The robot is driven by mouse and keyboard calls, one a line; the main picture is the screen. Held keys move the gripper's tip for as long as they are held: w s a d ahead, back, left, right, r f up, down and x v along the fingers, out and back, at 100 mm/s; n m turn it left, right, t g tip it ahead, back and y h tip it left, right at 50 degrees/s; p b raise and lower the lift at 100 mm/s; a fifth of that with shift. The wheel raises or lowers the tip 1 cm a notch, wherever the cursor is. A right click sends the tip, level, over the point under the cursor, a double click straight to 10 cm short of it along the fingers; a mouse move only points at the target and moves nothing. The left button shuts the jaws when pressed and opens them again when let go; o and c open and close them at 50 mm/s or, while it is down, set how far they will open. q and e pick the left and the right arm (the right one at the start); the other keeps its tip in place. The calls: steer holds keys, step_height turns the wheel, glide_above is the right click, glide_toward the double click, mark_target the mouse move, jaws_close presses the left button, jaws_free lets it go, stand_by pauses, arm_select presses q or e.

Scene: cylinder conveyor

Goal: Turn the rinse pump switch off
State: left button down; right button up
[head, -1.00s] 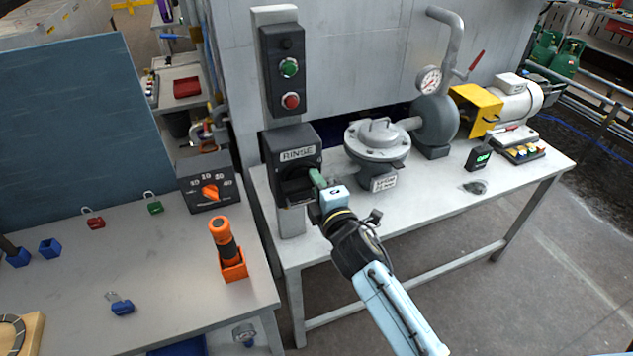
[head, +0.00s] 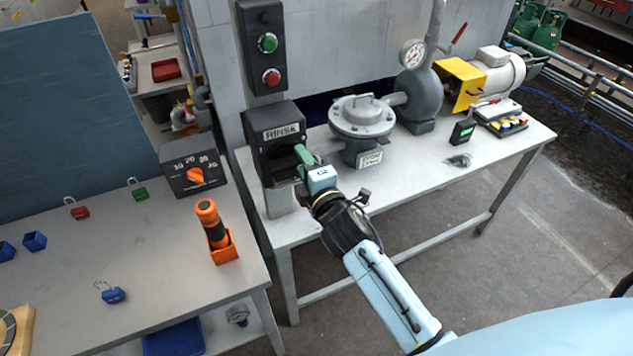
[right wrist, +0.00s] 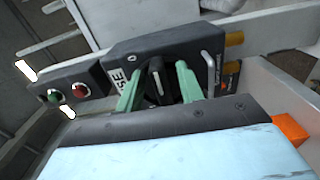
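The rinse pump switch is a dark grey box (head: 282,150) labelled RINSE, on a post at the left end of the right-hand table. Its black knob (right wrist: 155,78), with a white line, shows in the right wrist view; its handle runs roughly parallel to the label's lettering. My right gripper (head: 303,160) is at the front of the box. In the right wrist view its green fingers (right wrist: 158,88) are apart, one on each side of the knob. I cannot tell whether they touch it. My left gripper is not in view.
Above the box is a panel with a green button (head: 267,43) and a red button (head: 271,77). A grey round filter housing (head: 361,117) stands close on the right. A dial box (head: 194,172) and an orange torch (head: 213,224) are on the left table.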

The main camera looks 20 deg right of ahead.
steer(key=s+b, duration=0.1)
steer(key=s, duration=1.1)
steer(key=shift+s+d, duration=0.25)
steer(key=s+f+m+g+b, duration=0.2)
steer(key=s+f+m+g, duration=0.1)
steer(key=f, duration=1)
steer(key=s+f+m+g+b, duration=0.2)
steer(key=s+f+g, duration=0.15)
steer(key=f, duration=1.05)
steer(key=s+f+m+g+b, duration=0.2)
steer(key=s+f+m+g, duration=0.15)
steer(key=f, duration=0.95)
steer(key=s+d+f+m+g+b, duration=0.2)
steer(key=s+d+f+m+g, duration=0.1)
steer(key=s+f, duration=0.7)
steer(key=s+d+f+m+g+b, duration=0.1)
steer(key=s+d+f+m+g, duration=0.2)
steer(key=s+f, duration=0.7)
steer(key=s+m+g, duration=0.1)
steer(key=s, duration=0.6)
steer(key=shift+d+f+h+b, duration=0.15)
steer(key=shift+f+h+b, duration=0.15)
steer(key=shift+b, duration=0.1)
